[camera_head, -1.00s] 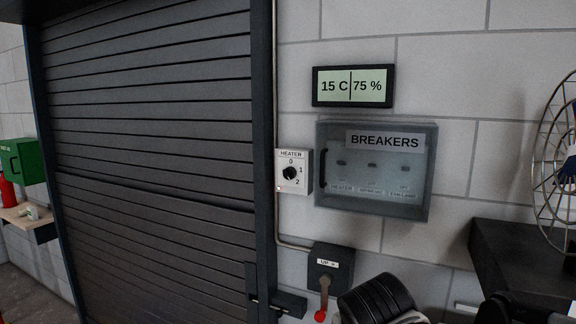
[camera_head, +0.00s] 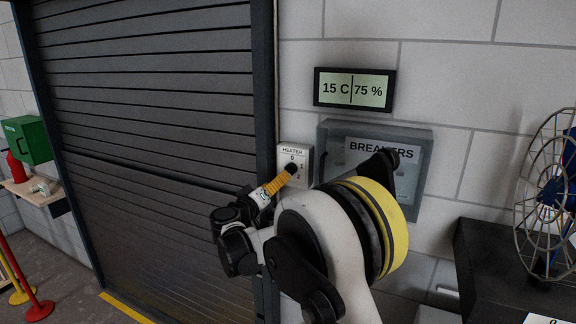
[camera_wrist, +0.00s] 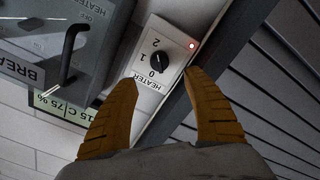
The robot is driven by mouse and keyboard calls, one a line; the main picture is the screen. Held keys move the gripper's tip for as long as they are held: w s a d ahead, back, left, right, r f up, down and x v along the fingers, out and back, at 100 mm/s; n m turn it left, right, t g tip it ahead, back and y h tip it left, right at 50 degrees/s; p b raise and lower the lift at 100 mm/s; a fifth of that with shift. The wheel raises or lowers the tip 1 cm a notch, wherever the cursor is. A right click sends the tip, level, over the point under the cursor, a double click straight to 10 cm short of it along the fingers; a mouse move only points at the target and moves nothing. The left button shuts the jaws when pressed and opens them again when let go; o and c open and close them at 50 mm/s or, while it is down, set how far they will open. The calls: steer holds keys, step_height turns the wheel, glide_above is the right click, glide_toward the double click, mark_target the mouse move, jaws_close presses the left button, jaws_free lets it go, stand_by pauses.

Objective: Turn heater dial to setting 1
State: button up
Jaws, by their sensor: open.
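The heater box (camera_head: 307,163) is a small white unit on the wall right of the shutter, marked 0, 1 and 2. It also shows in the wrist view (camera_wrist: 177,58), turned nearly upside down. Its round black dial (camera_wrist: 157,63) is in clear sight there; I cannot tell for sure which number it points to. My gripper (camera_wrist: 160,77) is open and empty, its two orange ribbed fingers spread on either side of the box's lower part in that view. In the head view my gripper (camera_head: 288,172) is at the heater box, partly covering its lower face. Contact cannot be told.
A breaker box (camera_head: 424,150) with a clear cover and dark handle is right of the heater, partly behind my arm. A display (camera_head: 354,89) above reads 15 C and 75 %. The shutter (camera_head: 150,110) fills the left. A wire fan (camera_head: 550,190) stands at right.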

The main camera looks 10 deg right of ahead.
mark_target(288, 172)
steer(key=x, duration=1)
steer(key=shift+w+d+p, duration=0.15)
steer(key=shift+d+p, duration=0.05)
steer(key=shift+p, duration=0.1)
steer(key=c, duration=1.2)
